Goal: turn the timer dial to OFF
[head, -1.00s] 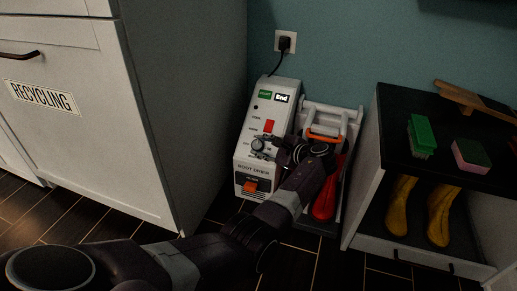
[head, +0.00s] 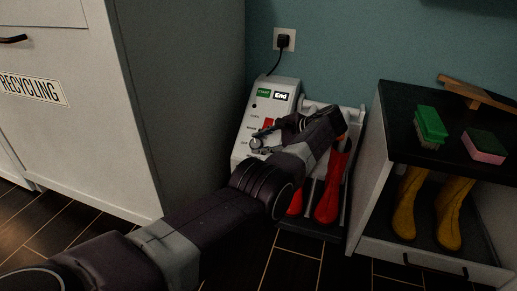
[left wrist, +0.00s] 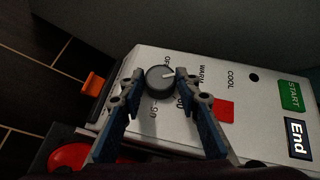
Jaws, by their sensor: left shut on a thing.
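The timer dial (left wrist: 160,80) is a dark round knob with a pale pointer line on the sloped face of the white boot dryer (left wrist: 215,135). In the left wrist view, OFF, 60 and 90 are printed around it; the pointer slants toward the upper right, and its exact reading is hard to tell. My left gripper (left wrist: 161,77) is closed on the dial, one fingertip on each side. In the head view, the gripper (head: 257,143) is at the dial (head: 256,145), and my wrist and forearm hide the lower dryer. My right gripper is not in view.
A white recycling cabinet (head: 190,90) stands close on the left. The dryer's plug (head: 284,42) is in the wall outlet.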

